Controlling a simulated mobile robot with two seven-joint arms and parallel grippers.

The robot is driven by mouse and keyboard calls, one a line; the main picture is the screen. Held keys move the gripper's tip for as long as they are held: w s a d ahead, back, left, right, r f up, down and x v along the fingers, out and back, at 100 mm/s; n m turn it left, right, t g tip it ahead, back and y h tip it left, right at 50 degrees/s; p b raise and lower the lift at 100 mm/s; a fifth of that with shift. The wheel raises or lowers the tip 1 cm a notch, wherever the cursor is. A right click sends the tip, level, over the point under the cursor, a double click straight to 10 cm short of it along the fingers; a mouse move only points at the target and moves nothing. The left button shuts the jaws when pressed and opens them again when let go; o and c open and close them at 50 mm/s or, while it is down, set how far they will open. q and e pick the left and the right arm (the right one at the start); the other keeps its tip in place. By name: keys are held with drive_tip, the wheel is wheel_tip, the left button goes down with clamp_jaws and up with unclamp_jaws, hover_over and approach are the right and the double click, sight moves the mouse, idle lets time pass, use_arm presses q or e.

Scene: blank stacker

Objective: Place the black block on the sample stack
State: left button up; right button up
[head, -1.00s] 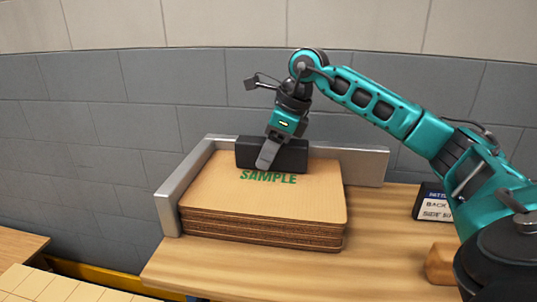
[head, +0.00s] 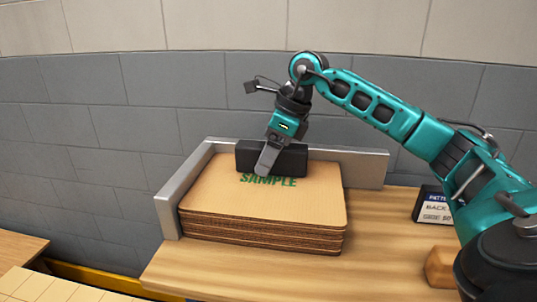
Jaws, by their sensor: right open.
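The sample stack (head: 265,205) is a pile of brown cardboard sheets with green "SAMPLE" lettering on its top sheet. The black block (head: 290,160) sits at the back edge of the stack's top, against the grey metal fence. My right gripper (head: 266,165) reaches down to the block, with a grey finger in front of its near face. The gripper is open around the block; the far finger is hidden behind it. My left gripper is not in view.
An L-shaped grey metal fence (head: 168,212) borders the stack at the left and back. A black sign (head: 432,206) and a wooden block (head: 440,265) stand on the wooden table (head: 385,250) at the right. A grey block wall rises behind.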

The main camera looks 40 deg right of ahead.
drive_tip(key=p+v, duration=0.2)
drive_tip(key=v, duration=1)
drive_tip(key=shift+f, duration=0.1)
